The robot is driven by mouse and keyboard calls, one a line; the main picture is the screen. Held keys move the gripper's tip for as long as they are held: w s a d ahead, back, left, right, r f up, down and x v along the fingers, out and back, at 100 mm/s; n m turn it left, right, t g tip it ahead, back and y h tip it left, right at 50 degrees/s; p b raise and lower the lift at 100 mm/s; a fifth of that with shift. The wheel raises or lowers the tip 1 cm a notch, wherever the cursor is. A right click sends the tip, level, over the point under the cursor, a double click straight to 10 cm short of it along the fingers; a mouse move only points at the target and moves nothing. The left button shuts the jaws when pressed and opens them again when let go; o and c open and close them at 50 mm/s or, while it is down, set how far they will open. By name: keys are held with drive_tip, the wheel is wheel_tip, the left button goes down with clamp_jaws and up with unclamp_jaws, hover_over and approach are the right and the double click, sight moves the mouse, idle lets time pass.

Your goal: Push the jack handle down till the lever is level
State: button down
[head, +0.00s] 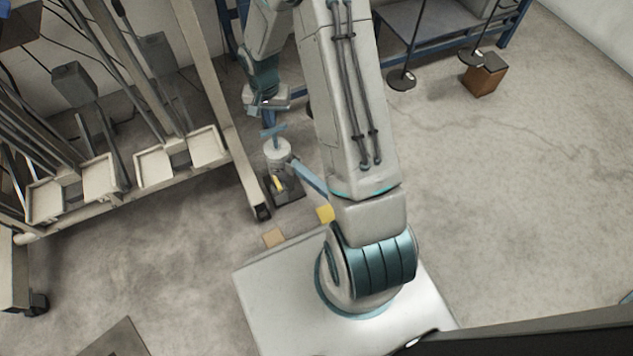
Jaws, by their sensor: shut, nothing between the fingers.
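The jack (279,152) stands on the floor left of my arm, with a grey cylindrical body, a blue top piece and a dark base. Its blue lever (308,178) slopes down to the right from the body, and its far end runs behind my arm. A yellow piece (325,213) shows beside my arm near that end; I cannot tell whether it is joined to the lever. My gripper (268,106) is shut and empty, above and behind the jack in the picture, apart from the lever.
A wheeled rack (245,170) with trays stands close on the jack's left. A small yellow mark (277,183) is at the jack's base. A brown box (484,75) is at the back right; the right floor is clear.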

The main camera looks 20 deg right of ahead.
sight(273, 130)
idle(0.5)
drive_tip(key=shift+f+b, duration=1.9)
drive_tip(key=shift+f, duration=0.85)
drive_tip(key=shift+r, duration=0.1)
wheel_tip(273, 130, up, 9)
drive_tip(key=p, duration=0.7)
drive_tip(key=shift+r, duration=0.15)
